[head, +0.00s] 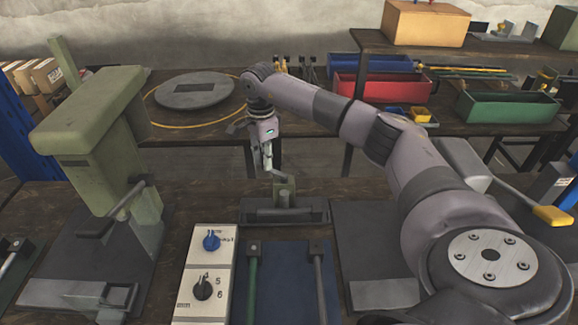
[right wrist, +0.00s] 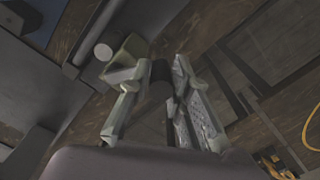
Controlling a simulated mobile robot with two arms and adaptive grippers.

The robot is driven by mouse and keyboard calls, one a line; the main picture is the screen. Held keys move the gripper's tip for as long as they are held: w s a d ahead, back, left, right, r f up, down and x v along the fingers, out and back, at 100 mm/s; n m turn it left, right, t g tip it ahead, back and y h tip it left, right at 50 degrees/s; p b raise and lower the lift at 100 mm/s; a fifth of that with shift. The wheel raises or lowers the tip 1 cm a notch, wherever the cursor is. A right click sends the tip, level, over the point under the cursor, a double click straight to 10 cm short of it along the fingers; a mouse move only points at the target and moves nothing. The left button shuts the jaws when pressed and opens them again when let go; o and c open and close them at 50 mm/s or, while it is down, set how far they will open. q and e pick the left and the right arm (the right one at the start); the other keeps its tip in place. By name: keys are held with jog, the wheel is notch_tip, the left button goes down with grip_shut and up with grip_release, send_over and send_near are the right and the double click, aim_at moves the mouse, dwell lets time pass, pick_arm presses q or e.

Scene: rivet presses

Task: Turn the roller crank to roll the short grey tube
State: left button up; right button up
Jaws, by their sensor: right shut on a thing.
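The roller stands behind the blue mat, a small olive block (head: 285,192) on a dark base plate (head: 262,217). My right gripper (head: 270,172) points down at the roller's upper left side in the head view. In the right wrist view its two fingers (right wrist: 157,88) are closed around a dark cylindrical crank handle (right wrist: 160,72). A pale round end (right wrist: 103,52) shows beside the olive block (right wrist: 132,48) there; I cannot tell whether it is the short grey tube. In the head view the crank is mostly hidden by the fingers. My left gripper is not in view.
A large green press (head: 95,125) stands to the left. A white panel with two knobs (head: 207,265) and a blue mat (head: 285,285) with two rods lie in front of the roller. Red (head: 385,86) and green (head: 505,107) bins stand behind. My right arm covers the right side.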

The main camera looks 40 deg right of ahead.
jog(key=shift+w+d, duration=0.2)
jog(key=shift+d, duration=1.2)
jog(key=shift+o, duration=0.2)
jog(key=shift+s+d, duration=0.25)
jog(key=shift+d, duration=0.5)
jog(key=shift+s+d, duration=0.25)
jog(key=shift+d, duration=0.5)
jog(key=shift+s+d, duration=1)
jog(key=shift+s, duration=0.15)
jog(key=shift+s+d+f+p, duration=0.15)
jog(key=shift+s+p, duration=0.3)
jog(key=shift+s, duration=1.1)
jog(key=shift+c, duration=0.2)
jog(key=o, duration=1.8)
jog(key=shift+w, duration=0.15)
jog(key=shift+o, duration=0.2)
